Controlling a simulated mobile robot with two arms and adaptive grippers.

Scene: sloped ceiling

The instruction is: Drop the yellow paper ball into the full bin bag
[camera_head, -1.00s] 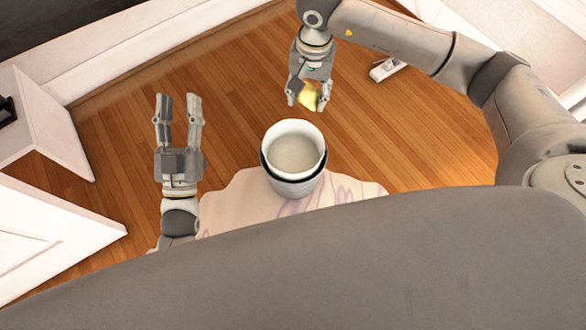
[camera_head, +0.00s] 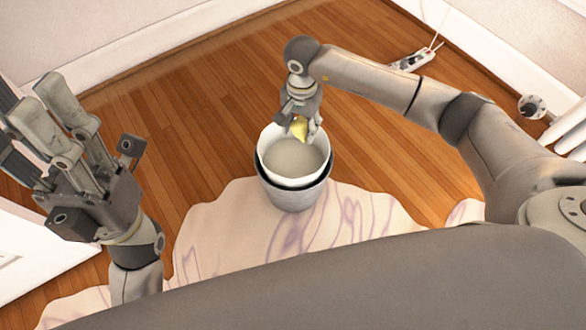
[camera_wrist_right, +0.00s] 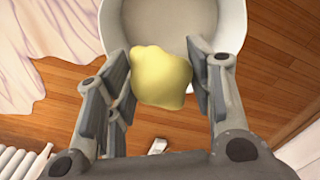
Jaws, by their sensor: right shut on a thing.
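The yellow paper ball (camera_head: 299,129) is a crumpled lump between the fingers of my right gripper (camera_head: 301,134). The right wrist view shows the ball (camera_wrist_right: 161,77) held between both finger pads, in front of the bin opening. The round bin (camera_head: 294,196) stands upright, with a pale liner (camera_head: 294,158) and a dark band below its rim. The ball overlaps the bin's far rim in the head view; its exact height above it is unclear. No separate full bin bag can be made out. My left gripper (camera_head: 42,103) is open and empty at the left, apart from the bin.
A pale, purple-streaked rug (camera_head: 345,215) lies under and in front of the bin. A white power strip (camera_head: 412,60) lies on the wooden floor at the back right. White radiator pipes (camera_head: 568,130) stand at the right. Floor left of the bin is clear.

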